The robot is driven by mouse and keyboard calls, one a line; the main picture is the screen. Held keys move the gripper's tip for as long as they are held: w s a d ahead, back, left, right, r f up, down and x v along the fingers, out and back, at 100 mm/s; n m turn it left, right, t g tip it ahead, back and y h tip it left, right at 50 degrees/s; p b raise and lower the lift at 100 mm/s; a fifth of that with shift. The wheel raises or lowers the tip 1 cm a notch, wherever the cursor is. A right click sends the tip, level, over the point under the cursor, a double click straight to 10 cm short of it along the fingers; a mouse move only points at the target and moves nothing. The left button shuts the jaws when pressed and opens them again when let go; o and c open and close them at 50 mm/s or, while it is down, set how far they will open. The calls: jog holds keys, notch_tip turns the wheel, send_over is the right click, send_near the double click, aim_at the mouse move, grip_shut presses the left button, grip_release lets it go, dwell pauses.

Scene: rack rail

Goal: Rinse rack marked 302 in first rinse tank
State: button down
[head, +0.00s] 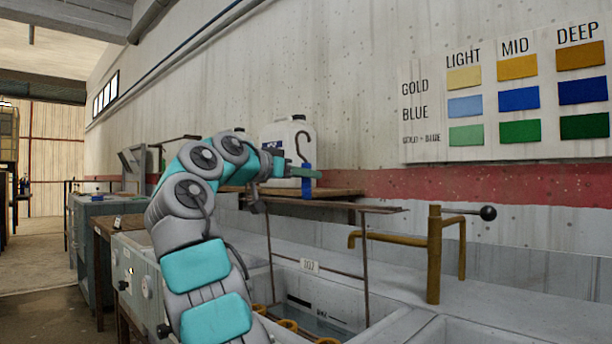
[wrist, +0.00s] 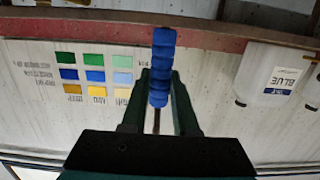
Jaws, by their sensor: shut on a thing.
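My gripper (head: 300,173) is shut on the blue grip (head: 307,187) beneath a dark hook, in the head view. The ribbed blue grip (wrist: 161,68) also shows between the fingers in the wrist view. Below it, a brown wire rack (head: 366,270) has a wide top bar, two upright rods and a crossbar with a small white tag (head: 310,265); the tag's number is too small to read surely. The rack appears to hang from the grip. Its lower part reaches down over a grey tank (head: 390,330), where yellow-orange rings (head: 288,325) show. Water lies in the tank; I cannot tell whether the rings touch it.
A brown tap (head: 434,255) with a black-knobbed lever stands close right of the rack. A white jug (head: 286,135) sits on a wall shelf behind my gripper; its BLUE label (wrist: 281,80) shows in the wrist view. A colour chart (head: 505,95) is on the wall.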

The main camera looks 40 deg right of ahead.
aim_at(303, 202)
notch_tip(303, 202, down, 6)
jog(key=b, duration=0.5)
jog(key=shift+f+b, duration=0.2)
jog(key=shift+b, duration=0.15)
jog(key=shift+r, duration=0.1)
jog(key=shift+a, duration=0.15)
jog(key=shift+s+a, duration=0.15)
jog(key=shift+a, duration=0.55)
jog(key=shift+d, duration=0.15)
jog(key=shift+d, duration=1.45)
dwell(1.4)
